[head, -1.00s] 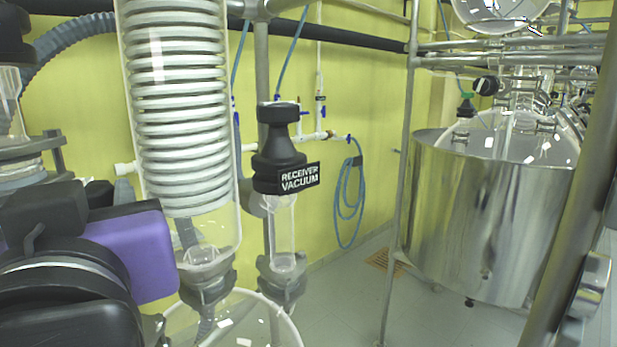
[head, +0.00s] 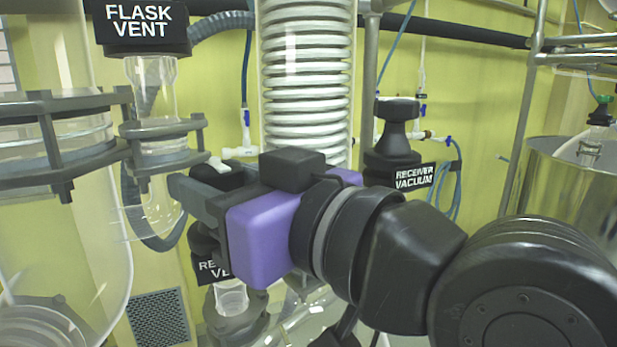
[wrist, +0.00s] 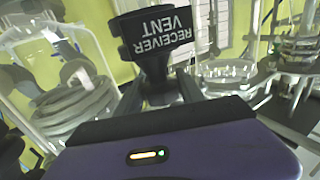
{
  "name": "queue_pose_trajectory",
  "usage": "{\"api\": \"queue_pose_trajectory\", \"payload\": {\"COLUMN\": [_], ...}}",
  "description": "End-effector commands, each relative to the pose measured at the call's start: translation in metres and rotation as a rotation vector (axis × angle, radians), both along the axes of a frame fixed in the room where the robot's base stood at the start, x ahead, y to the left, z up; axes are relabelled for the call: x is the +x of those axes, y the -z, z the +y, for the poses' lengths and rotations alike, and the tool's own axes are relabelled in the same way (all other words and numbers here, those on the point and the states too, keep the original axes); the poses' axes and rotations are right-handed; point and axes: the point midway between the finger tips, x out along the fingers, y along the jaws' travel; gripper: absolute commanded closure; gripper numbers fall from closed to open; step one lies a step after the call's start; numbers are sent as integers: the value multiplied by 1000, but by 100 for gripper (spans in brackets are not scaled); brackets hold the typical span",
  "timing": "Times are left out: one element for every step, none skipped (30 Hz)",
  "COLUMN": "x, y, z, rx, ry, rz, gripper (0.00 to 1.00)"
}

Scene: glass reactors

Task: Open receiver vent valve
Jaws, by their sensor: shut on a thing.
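The receiver vent valve (head: 207,268) is a black cap with a partly hidden "RECEIVER VENT" label, on a glass neck left of the coil condenser. My gripper (head: 203,183), with a purple body, reaches in from the right and covers part of it. In the wrist view the black valve (wrist: 158,48) and its upside-down label stand between the fingers of my gripper (wrist: 160,92). The fingers are shut on the valve's black upper part. How far the valve is turned or lifted cannot be told.
The flask vent valve (head: 140,25) is above and left of my gripper. The receiver vacuum valve (head: 396,150) is to the right, behind my arm. The glass coil condenser (head: 306,80) stands close behind. A steel vessel (head: 575,190) is at the far right.

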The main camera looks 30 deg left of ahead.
Motion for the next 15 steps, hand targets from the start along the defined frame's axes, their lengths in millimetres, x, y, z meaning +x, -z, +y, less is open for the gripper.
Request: {"api": "queue_pose_trajectory", "payload": {"x": [1,1,0,0,0,0,0,0,0,0,0,0,0,0,0], "y": [0,0,0,0,0,0,0,0,0,0,0,0,0,0,0], "z": [0,0,0,0,0,0,0,0,0,0,0,0,0,0,0], "rx": [1,1,1,1,1,1,1,1,1,1,1,1,1,1,1], "ry": [-4,-6,-8,-9,-10,-10,-10,-10,-10,-10,-10,-10,-10,-10,-10], "rz": [2,2,2,2,2,2,2,2,2,2,2,2,2,2,2], "gripper": [96,96,96,96,96,96,96,96,96,96,96,96,96,53,46]}}
